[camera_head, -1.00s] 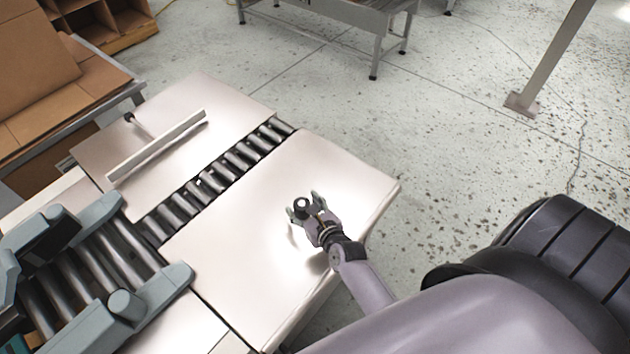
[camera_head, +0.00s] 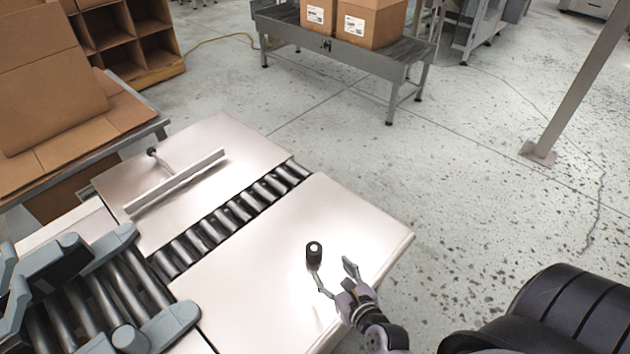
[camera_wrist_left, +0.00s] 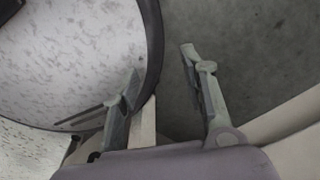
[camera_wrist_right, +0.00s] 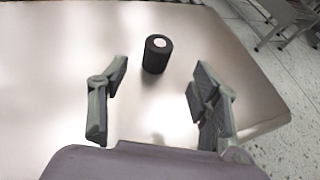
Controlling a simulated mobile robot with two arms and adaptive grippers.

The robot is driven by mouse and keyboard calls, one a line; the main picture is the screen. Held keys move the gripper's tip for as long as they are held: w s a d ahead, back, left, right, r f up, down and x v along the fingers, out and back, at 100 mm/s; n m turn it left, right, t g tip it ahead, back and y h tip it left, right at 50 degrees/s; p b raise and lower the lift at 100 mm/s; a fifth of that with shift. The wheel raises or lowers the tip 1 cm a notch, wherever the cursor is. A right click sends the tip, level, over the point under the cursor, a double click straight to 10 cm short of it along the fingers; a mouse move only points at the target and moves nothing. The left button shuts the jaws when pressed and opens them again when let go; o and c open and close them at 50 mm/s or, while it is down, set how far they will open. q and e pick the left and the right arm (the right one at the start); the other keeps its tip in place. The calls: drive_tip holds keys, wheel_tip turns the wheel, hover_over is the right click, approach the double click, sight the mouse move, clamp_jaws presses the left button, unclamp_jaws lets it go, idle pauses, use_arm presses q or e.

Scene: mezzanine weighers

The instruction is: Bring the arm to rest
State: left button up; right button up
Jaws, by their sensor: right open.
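My right gripper (camera_head: 333,268) is open and empty over the right metal plate of the table. A small black cylinder (camera_head: 314,255) with a pale spot on top stands upright on that plate, just off the fingertips. In the right wrist view the cylinder (camera_wrist_right: 157,57) stands beyond the spread fingers (camera_wrist_right: 160,75), with nothing between them. My left gripper is outside the head view. In the left wrist view its fingers (camera_wrist_left: 161,70) are apart and empty, with floor behind them.
The metal table (camera_head: 355,225) has a strip of rollers (camera_head: 235,215) and a raised bar (camera_head: 175,180). Grey-sided rollers (camera_head: 100,285) lie at lower left. Flattened cardboard (camera_head: 60,130) is at left. A bench (camera_head: 330,48) carries boxes (camera_head: 372,22). A post (camera_head: 575,90) stands on open floor.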

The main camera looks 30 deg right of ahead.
drive_tip(key=s+a+r+n+g+y, duration=0.1)
drive_tip(key=s+a+n+g+y, duration=0.15)
drive_tip(key=n, duration=0.75)
drive_tip(key=s+a+r+n+g+y, duration=0.15)
drive_tip(key=a+n, duration=0.25)
drive_tip(key=n, duration=0.6)
drive_tip(key=s+d+r+n+g+h, duration=0.1)
drive_tip(key=s+r+n+g+h, duration=0.15)
drive_tip(key=s+n, duration=0.45)
drive_tip(key=s+d+r+n+g+h, duration=0.1)
drive_tip(key=s+d+n+g, duration=0.15)
drive_tip(key=n, duration=0.95)
wheel_tip(320, 180, down, 27)
drive_tip(key=s+a+g, duration=0.1)
drive_tip(key=s+g, duration=0.1)
drive_tip(key=s+d+f+g, duration=0.1)
drive_tip(key=s+d+f, duration=0.2)
drive_tip(key=s+f, duration=1.2)
drive_tip(key=shift+s+f, duration=0.15)
drive_tip(key=shift+s, duration=0.8)
